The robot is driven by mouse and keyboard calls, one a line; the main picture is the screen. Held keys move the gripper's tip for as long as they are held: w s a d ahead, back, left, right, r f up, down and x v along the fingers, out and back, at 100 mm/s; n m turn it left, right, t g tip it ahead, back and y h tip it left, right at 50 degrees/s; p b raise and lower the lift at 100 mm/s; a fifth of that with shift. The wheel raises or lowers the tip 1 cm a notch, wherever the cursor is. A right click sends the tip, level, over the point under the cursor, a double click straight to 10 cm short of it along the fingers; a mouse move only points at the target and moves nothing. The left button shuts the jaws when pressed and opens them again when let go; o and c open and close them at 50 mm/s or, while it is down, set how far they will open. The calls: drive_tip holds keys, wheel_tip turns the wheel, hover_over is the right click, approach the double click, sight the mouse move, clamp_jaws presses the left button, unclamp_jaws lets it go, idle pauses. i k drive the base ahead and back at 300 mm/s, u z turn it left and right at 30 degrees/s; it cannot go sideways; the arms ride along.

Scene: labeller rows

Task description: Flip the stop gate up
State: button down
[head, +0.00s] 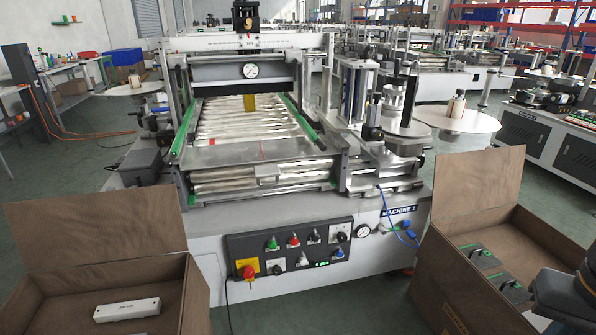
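The labelling machine (390,270), marked MACHINE 1, stands in the middle of the head view. Its roller bed (222,121) runs between two green-edged side rails. A flat grey plate (225,155) with a short red line lies across the near end of the bed. I cannot tell for sure which part is the stop gate; the plate looks level, not upright. A yellow piece (249,103) stands at the far part of the bed. Dark links of my arm show at the lower right; my gripper is not visible.
A control panel (289,251) with knobs and a red button on yellow is on the machine's front. An open box (95,228) holding a white bar (127,310) is at left. Another open box (497,178) with dark flat parts is at right. A spool post stands right of the bed.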

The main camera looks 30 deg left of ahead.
sight(261, 171)
drive_tip(key=i, duration=0.9)
drive_tip(key=u, duration=1.85)
drive_tip(key=i, duration=0.4)
drive_tip(key=z, duration=0.85)
